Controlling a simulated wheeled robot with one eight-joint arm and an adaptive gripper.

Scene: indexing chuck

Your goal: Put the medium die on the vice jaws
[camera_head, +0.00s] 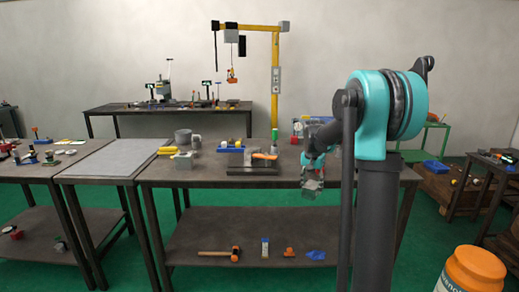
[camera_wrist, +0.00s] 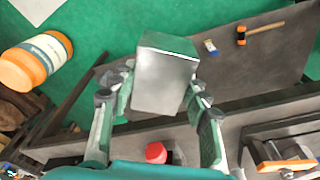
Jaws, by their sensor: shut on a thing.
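My gripper (camera_head: 312,168) is in front of the table's front edge in the head view. In the wrist view my gripper (camera_wrist: 160,92) is shut on a smooth grey metal block, which looks like the medium die (camera_wrist: 165,80). The held die (camera_head: 313,186) hangs low at the fingertips in the head view, clear of the table. The vice (camera_head: 252,167), dark with an orange handle, sits on the middle table to the left of my gripper. It also shows at the lower right of the wrist view (camera_wrist: 285,143).
The middle table (camera_head: 215,178) also bears a grey cylinder (camera_head: 183,136), a small block (camera_head: 183,161) and yellow pieces. A hammer (camera_head: 220,253) lies on the lower shelf. An orange-lidded jar (camera_head: 470,275) stands at the front right. A red-topped thing (camera_wrist: 156,152) is below my gripper.

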